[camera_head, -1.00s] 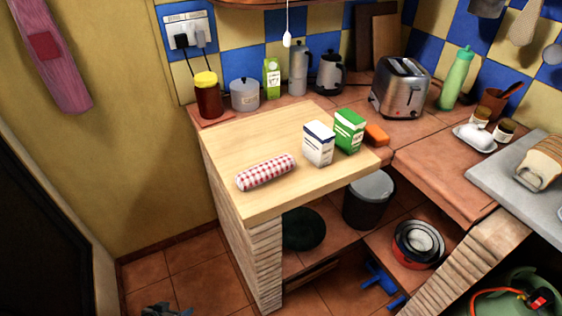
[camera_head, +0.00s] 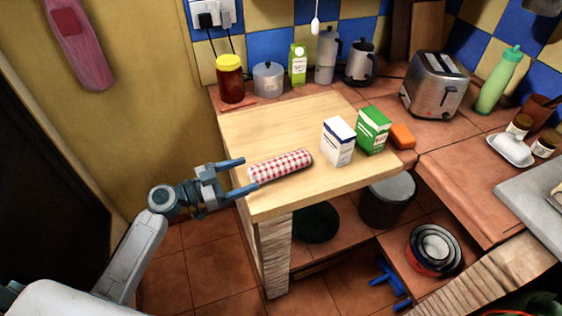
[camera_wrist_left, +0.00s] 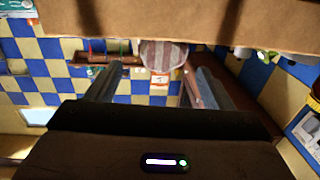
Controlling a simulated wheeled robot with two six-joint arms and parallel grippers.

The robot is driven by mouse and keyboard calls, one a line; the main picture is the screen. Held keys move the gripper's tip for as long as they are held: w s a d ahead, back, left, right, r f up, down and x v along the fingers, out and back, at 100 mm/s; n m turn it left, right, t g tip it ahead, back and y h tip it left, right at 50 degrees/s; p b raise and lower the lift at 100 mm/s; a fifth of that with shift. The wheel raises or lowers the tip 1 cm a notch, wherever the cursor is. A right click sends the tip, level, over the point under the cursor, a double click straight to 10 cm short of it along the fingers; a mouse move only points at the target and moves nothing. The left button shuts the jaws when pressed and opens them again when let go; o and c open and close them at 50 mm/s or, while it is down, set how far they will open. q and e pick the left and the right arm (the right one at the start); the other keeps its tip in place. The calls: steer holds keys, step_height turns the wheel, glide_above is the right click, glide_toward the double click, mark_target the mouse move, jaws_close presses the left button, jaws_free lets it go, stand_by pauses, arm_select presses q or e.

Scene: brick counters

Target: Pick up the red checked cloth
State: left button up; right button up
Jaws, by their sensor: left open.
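The red checked cloth (camera_head: 281,166) is a rolled red-and-white bundle lying on the light wooden board (camera_head: 262,202) near its front left. My left gripper (camera_head: 243,175) is open, with one finger above and one below the near left end of the cloth in the head view. Its fingertips reach over the board's left edge. In the left wrist view the open fingers (camera_wrist_left: 150,85) show with a striped cloth end (camera_wrist_left: 161,55) beyond and between them. I cannot tell whether the fingers touch it. My right gripper is not in view.
A jar with a yellow lid (camera_head: 230,79) and a grey pot (camera_head: 268,79) stand behind. The board's back middle is clear.

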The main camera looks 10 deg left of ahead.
mark_target(266, 165)
arm_select(q)
steer(key=shift+p+x, duration=0.3)
steer(key=shift+x, duration=0.7)
steer(key=shift+w+d+r, duration=0.15)
steer(key=p+x, duration=0.3)
steer(key=x, duration=0.1)
steer(key=shift+w+r+p, duration=0.1)
steer(key=shift+r+p, duration=0.05)
steer(key=shift+p, duration=0.15)
steer(key=shift+w+d, duration=0.15)
steer(key=shift+d, duration=0.1)
steer(key=c, duration=1.1)
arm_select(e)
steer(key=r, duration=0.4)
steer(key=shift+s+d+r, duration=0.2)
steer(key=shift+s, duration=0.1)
